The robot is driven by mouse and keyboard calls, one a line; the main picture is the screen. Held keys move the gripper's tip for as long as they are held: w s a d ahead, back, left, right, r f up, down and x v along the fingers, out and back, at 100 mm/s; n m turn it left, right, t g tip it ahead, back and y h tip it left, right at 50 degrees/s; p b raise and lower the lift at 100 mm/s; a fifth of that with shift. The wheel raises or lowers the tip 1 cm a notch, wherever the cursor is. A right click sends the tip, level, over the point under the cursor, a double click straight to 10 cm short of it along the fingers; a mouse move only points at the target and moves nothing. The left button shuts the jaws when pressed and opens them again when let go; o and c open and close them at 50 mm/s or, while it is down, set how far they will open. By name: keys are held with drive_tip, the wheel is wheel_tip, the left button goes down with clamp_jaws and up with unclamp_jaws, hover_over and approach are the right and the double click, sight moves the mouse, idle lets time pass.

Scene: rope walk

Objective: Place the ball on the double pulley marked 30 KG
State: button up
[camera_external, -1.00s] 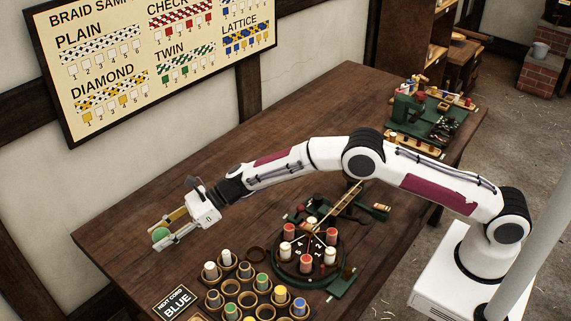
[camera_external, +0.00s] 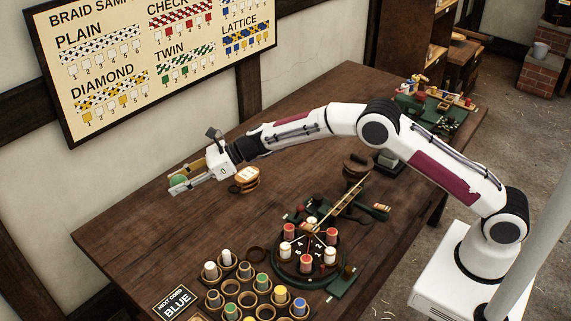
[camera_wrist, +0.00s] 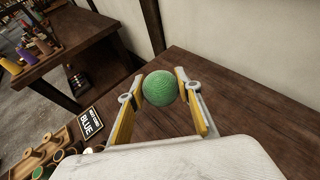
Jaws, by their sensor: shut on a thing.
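A green ball (camera_external: 178,181) is held between the fingertips of my gripper (camera_external: 180,184), above the left part of the table. In the wrist view the green ball (camera_wrist: 160,89) sits between the yellow-padded fingers of my gripper (camera_wrist: 160,84). A wooden pulley block (camera_external: 246,179) with a pale label stands on the table just right of my gripper; its marking is too small to read. A darker brown wooden piece (camera_external: 357,166) stands farther right near my forearm; I cannot tell whether it is a pulley.
A round braiding stand (camera_external: 308,258) with several bobbins stands at front centre, beside a bobbin rack (camera_external: 248,294). A sign reading BLUE (camera_external: 177,301) lies at the front edge. A green tool tray (camera_external: 428,112) is at the far end. The table's left side is clear.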

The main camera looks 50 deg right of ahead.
drive_tip(key=w+d+r+m+t+h, duration=0.1)
drive_tip(key=d+r+m+t+h, duration=0.1)
drive_tip(key=d, duration=0.6)
drive_tip(key=w+d+r+m+t+h, duration=0.1)
drive_tip(key=d+m, duration=0.1)
drive_tip(key=d, duration=0.6)
drive_tip(key=m+t+h, duration=0.1)
drive_tip(key=m+h, duration=0.1)
hover_over(243, 177)
wheel_tip(243, 177, down, 4)
drive_tip(key=shift+f, duration=3.1)
drive_tip(key=shift+f, duration=0.1)
drive_tip(key=shift+f, duration=1.75)
